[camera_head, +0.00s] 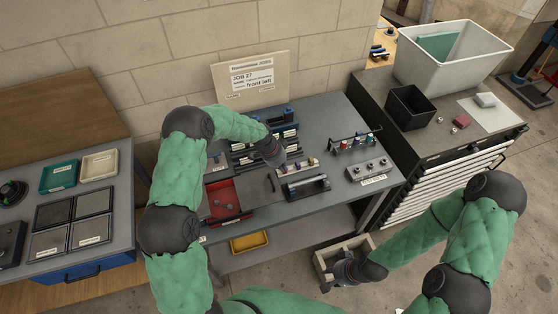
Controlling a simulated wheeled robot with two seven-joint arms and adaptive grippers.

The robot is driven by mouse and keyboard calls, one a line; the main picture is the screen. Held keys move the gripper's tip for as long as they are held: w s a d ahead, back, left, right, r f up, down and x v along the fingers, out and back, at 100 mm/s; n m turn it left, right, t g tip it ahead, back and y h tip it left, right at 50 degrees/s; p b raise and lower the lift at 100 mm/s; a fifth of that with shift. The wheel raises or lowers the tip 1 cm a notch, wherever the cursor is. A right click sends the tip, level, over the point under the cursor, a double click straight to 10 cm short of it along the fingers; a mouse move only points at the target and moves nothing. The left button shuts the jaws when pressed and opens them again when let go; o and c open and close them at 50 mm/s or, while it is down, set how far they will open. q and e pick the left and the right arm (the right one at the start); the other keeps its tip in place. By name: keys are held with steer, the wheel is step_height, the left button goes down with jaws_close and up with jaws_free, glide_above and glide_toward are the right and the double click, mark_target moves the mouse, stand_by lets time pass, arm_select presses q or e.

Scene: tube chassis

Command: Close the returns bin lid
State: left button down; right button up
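No bin with a readable "returns" label shows, so I cannot tell for sure which container is the returns bin. An open beige box (327,257) stands low in front of the bench; its lid cannot be made out. My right gripper (328,286) is at the front edge of this box and partly covers it. Whether it touches the box, or is open or shut, is unclear. My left gripper (283,154) reaches over the grey bench, near the dark slotted rack, with its fingers too small to read.
The grey bench (340,110) holds a red tray (222,192), a black-handled block (306,187) and a tube rack (354,143). A yellow tray (249,241) lies below. On the right cabinet are a large pale bin (486,62) and a black open bin (410,107).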

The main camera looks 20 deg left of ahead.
arm_select(q)
steer(key=shift+s+a+f+p, duration=0.4)
steer(key=shift+s+a+f, duration=0.2)
steer(key=shift+f, duration=0.2)
steer(key=shift+s+a+f+p, duration=0.45)
steer(key=shift+a+f, duration=0.15)
steer(key=shift+f, duration=0.15)
steer(key=shift+a, duration=0.25)
steer(key=b, duration=0.7)
glide_above(242, 191)
steer(key=shift+s, duration=0.1)
